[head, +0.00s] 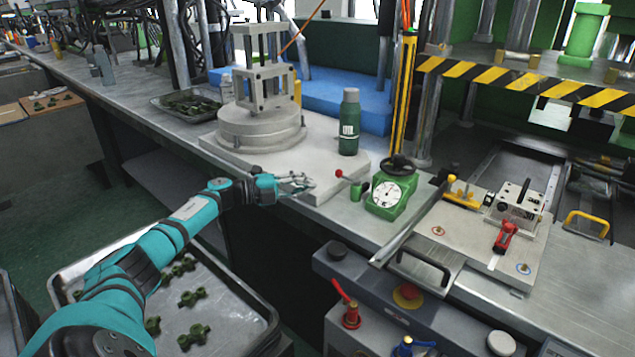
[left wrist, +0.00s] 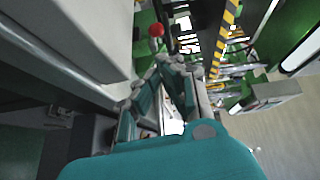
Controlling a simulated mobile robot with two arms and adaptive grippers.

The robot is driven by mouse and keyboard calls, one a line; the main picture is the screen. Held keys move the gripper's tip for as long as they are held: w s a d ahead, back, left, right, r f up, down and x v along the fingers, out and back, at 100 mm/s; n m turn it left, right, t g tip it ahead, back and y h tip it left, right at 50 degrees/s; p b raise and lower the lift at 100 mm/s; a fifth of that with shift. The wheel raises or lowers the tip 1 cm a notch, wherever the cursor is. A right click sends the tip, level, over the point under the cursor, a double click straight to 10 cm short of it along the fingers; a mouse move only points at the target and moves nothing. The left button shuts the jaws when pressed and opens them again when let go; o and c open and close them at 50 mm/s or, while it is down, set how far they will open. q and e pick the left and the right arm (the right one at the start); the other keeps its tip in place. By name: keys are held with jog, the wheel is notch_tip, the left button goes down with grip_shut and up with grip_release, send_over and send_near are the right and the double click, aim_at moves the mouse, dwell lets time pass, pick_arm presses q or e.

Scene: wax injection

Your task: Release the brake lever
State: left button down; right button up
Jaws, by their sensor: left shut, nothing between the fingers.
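A short lever with a red ball knob (head: 339,173) sticks out to the left of the green box with a round dial gauge (head: 387,196). I take this to be the brake lever, though no label shows. Its red knob also shows in the left wrist view (left wrist: 156,30), beyond the fingers. My left gripper (head: 305,184) is shut and empty. It is at the front edge of the pale slab, left of the knob and apart from it. My right gripper is in neither view.
A green bottle (head: 348,128) stands on the pale slab (head: 330,175) behind my gripper. A black handwheel (head: 399,163) is by the gauge. A panel in front carries a red-handled lever (head: 343,292) and a red button (head: 407,295). A tray of green parts (head: 225,290) lies below my left arm.

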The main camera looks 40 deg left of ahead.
pick_arm(q)
jog(key=v, duration=0.6)
jog(key=shift+w+a, duration=0.1)
jog(key=shift+w, duration=0.05)
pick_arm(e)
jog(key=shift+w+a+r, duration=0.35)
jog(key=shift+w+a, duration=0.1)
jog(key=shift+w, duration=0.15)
